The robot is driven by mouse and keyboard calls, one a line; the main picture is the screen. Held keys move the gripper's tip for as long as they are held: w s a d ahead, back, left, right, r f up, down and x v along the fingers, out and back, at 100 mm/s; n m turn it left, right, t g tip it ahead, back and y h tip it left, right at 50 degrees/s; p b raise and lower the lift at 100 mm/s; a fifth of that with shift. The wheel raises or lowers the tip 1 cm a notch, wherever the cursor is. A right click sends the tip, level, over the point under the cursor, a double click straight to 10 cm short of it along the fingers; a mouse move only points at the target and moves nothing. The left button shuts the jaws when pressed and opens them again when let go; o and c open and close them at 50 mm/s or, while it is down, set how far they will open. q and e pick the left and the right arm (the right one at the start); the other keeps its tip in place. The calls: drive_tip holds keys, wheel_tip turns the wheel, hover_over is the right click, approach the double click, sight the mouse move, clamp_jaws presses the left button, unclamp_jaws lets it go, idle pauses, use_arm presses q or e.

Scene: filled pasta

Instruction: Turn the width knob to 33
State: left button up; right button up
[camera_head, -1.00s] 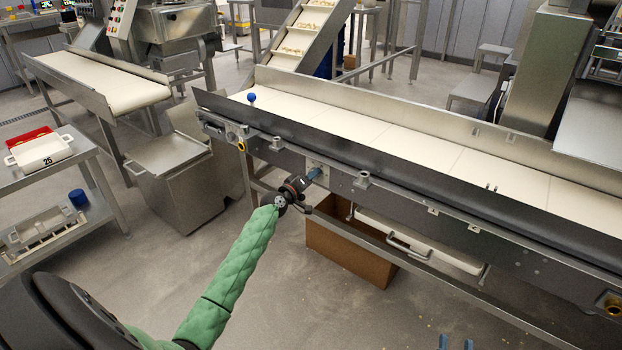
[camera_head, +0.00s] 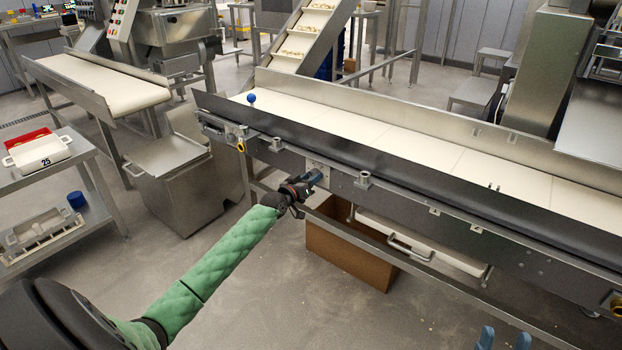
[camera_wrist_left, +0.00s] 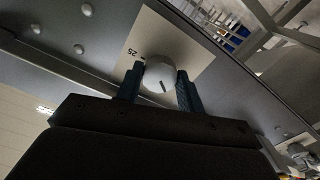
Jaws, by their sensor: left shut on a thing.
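In the left wrist view a round pale knob (camera_wrist_left: 160,72) sits on a light plate (camera_wrist_left: 180,40) on the conveyor's side. The plate bears a printed "25" and a short tick beside the knob. The knob has a dark line on its face. My left gripper (camera_wrist_left: 160,88) has its two blue fingers on either side of the knob, shut on it. In the head view my left gripper (camera_head: 312,179) meets the conveyor's front side and hides the knob. My right gripper (camera_head: 505,340) shows only its blue fingertips at the bottom edge, apart with nothing visible between them.
The conveyor (camera_head: 410,143) runs across the view with a dark front rail. A cardboard box (camera_head: 345,253) stands below it. A side table (camera_head: 105,210) with trays is at left. Open floor lies in front.

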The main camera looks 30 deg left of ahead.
use_arm(q)
drive_tip(key=m+p, duration=0.1)
drive_tip(key=m, duration=0.1)
drive_tip(key=shift+m, duration=0.4)
drive_tip(key=shift+m+p, duration=0.7)
drive_tip(key=shift+m, duration=0.2)
use_arm(e)
drive_tip(key=w+a+f+g+h, duration=0.1)
drive_tip(key=w+f+g, duration=0.1)
drive_tip(key=f, duration=0.6)
drive_tip(key=w+a+f+g+h, duration=0.1)
drive_tip(key=f+g, duration=0.3)
drive_tip(key=f, duration=0.5)
drive_tip(key=w+a+f+g, duration=0.1)
drive_tip(key=w+f+g, duration=0.2)
drive_tip(key=f, duration=0.6)
drive_tip(key=shift+w+m+g+h, duration=0.3)
drive_tip(key=shift+g+h, duration=0.1)
drive_tip(key=shift+g, duration=0.1)
use_arm(q)
drive_tip(key=o, duration=1)
use_arm(e)
drive_tip(key=shift+a, duration=0.1)
